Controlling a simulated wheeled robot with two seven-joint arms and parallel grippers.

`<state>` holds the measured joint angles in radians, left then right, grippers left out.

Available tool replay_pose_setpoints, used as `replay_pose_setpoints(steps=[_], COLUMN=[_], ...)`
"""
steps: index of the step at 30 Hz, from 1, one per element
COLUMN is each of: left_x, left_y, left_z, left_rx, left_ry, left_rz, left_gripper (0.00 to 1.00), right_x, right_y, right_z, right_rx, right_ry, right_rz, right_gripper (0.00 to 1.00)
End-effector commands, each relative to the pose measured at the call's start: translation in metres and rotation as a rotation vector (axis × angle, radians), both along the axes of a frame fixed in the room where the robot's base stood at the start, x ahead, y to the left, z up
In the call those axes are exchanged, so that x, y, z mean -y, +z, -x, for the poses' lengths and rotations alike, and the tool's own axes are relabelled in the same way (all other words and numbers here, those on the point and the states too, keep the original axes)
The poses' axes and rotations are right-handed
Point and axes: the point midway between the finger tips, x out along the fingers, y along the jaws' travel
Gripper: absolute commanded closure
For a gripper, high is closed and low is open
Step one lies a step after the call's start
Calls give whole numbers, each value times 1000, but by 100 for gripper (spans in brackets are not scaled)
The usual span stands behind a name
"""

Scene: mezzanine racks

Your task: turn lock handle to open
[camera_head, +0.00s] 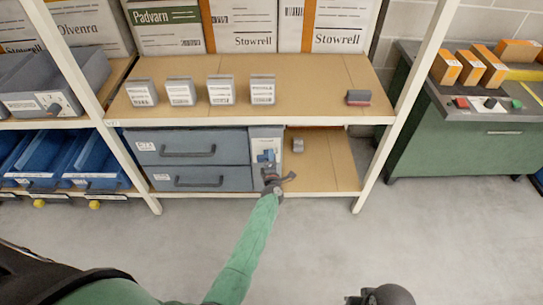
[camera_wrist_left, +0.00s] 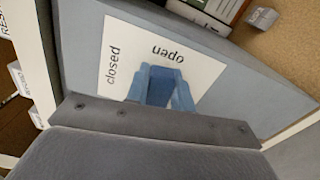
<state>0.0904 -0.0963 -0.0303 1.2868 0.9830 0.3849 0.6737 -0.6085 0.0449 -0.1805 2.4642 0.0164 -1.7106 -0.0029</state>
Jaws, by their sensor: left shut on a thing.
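The blue lock handle (camera_head: 266,156) sits on the narrow grey front right of the drawers. In the left wrist view the blue handle (camera_wrist_left: 160,88) stands before a white label (camera_wrist_left: 118,48) reading "closed" and "open". My left gripper (camera_head: 269,170) has reached the handle from below and is shut on it. The wrist view shows the handle close in front of my gripper body, which hides its lower part. I cannot tell exactly which word the handle points to. My right gripper is not clearly in view.
Two grey-blue drawers (camera_head: 192,147) lie left of the lock. Several small boxes stand on the shelf above. A white rack post (camera_head: 398,110) stands further right. The floor in front is clear.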

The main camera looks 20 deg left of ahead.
Motion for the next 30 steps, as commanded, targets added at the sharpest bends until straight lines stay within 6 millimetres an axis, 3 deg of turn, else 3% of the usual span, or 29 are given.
replay_pose_setpoints(steps=[9, 26, 27, 30], left_x=[2, 2, 2, 2], left_y=[-4, -6, -6, -5], left_z=[0, 1, 1, 1], left_rx=[-39, -47, -47, -47], left_ry=[-1, -2, -2, -1], left_rz=[-127, -158, -158, -157], left_gripper=[99, 99, 74, 55], right_x=[-3, -1, -2, -2], right_y=[-29, -33, -33, -34], right_z=[-11, -10, -9, -7], right_rx=[0, -2, -3, -7], right_ry=[2, 5, 5, 4], right_rz=[3, 7, 8, 6], right_gripper=[64, 64, 64, 64])
